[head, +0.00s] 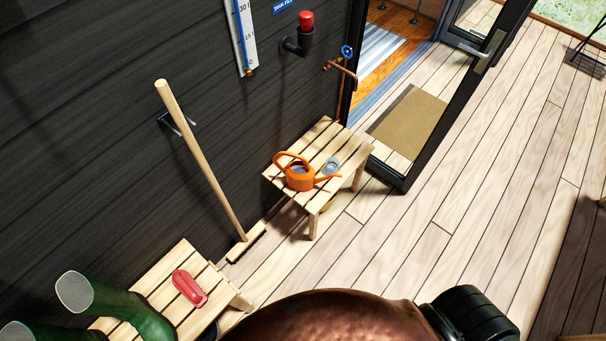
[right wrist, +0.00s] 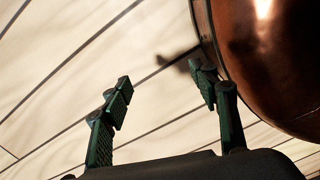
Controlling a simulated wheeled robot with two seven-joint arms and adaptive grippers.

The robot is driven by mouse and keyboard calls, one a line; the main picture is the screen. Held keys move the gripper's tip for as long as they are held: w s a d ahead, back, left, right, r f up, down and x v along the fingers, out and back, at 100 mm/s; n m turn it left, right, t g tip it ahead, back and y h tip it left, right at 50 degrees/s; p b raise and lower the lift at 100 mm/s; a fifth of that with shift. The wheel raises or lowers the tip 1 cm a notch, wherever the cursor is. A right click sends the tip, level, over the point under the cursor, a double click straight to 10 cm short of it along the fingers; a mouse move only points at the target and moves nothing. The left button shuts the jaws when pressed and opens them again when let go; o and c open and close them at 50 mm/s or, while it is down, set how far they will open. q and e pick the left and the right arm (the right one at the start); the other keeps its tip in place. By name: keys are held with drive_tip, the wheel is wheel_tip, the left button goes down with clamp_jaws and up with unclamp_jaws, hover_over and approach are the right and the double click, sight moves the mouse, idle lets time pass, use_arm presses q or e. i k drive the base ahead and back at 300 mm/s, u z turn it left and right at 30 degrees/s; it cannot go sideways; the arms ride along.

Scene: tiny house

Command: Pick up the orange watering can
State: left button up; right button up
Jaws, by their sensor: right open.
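The orange watering can (head: 299,181) stands upright on a small slatted wooden bench (head: 330,141) against the dark wall in the head view. Its looped handle is at the left and its spout points right, next to a small clear glass (head: 332,167). My right gripper (right wrist: 160,88) is open and empty in the right wrist view, with plank floor between and beyond its fingers. The watering can is not in that view. My left gripper is not in view.
A large rounded copper object (head: 320,318) fills the bottom foreground and shows close beside my right gripper's fingers (right wrist: 275,60). A broom (head: 205,165) leans left of the bench. Green boots (head: 135,310) and a red object (head: 188,287) are at lower left. An open door (head: 425,120) stands behind; the right floor is mostly clear.

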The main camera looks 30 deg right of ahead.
sight(300, 175)
drive_tip(key=z, duration=2.2)
drive_tip(key=i, duration=1.7)
drive_tip(key=z, duration=4.25)
drive_tip(key=k, duration=0.25)
drive_tip(key=z, duration=0.8)
drive_tip(key=i, duration=0.9)
